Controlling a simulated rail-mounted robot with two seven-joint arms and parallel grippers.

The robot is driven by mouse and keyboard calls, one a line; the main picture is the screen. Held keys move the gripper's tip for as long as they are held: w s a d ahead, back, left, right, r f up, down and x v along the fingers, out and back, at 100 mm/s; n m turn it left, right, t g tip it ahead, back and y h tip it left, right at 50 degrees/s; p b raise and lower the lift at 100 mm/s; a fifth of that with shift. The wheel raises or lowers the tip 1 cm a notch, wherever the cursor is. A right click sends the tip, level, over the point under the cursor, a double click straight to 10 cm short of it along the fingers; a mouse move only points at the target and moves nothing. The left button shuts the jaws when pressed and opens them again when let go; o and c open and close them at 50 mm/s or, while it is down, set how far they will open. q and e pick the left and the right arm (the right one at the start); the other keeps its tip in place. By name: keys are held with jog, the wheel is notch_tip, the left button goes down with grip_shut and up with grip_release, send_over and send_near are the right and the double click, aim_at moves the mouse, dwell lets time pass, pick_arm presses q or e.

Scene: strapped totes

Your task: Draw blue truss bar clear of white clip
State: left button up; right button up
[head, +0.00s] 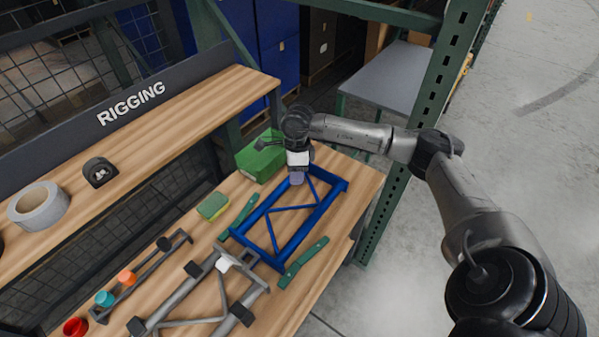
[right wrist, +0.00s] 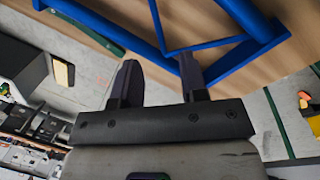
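The blue truss bar (head: 318,214) is a flat rectangular frame with diagonal braces, lying on the wooden bench. Its near end is close to the white clip (head: 224,264), which sits at the end of a grey truss; I cannot tell whether they touch. My right gripper (head: 297,178) is at the truss's far left corner, pointing down. In the right wrist view my right gripper (right wrist: 158,62) has its fingers apart, with blue tubes (right wrist: 222,42) at and beyond the fingertips; it is not closed on them. My left gripper is not in view.
Green strips (head: 303,262) lie on both sides of the blue truss. A green box (head: 260,158) and a green-and-yellow sponge (head: 212,206) are to its left. A grey truss (head: 190,297) lies nearer. A green rack post (head: 412,150) stands right of the bench.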

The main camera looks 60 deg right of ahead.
aim_at(301, 206)
jog(key=shift+s+d+g, duration=0.15)
jog(key=shift+s+g, duration=0.15)
jog(key=shift+s, duration=0.2)
jog(key=f, duration=0.4)
jog(key=s+a+f+b, duration=0.1)
jog(key=f, duration=0.7)
jog(key=shift+s+a+f+b, duration=0.2)
jog(key=shift+a+f+b, duration=0.1)
jog(key=shift+a+f, duration=0.1)
jog(key=shift+f, duration=0.35)
jog(key=shift+c, duration=0.5)
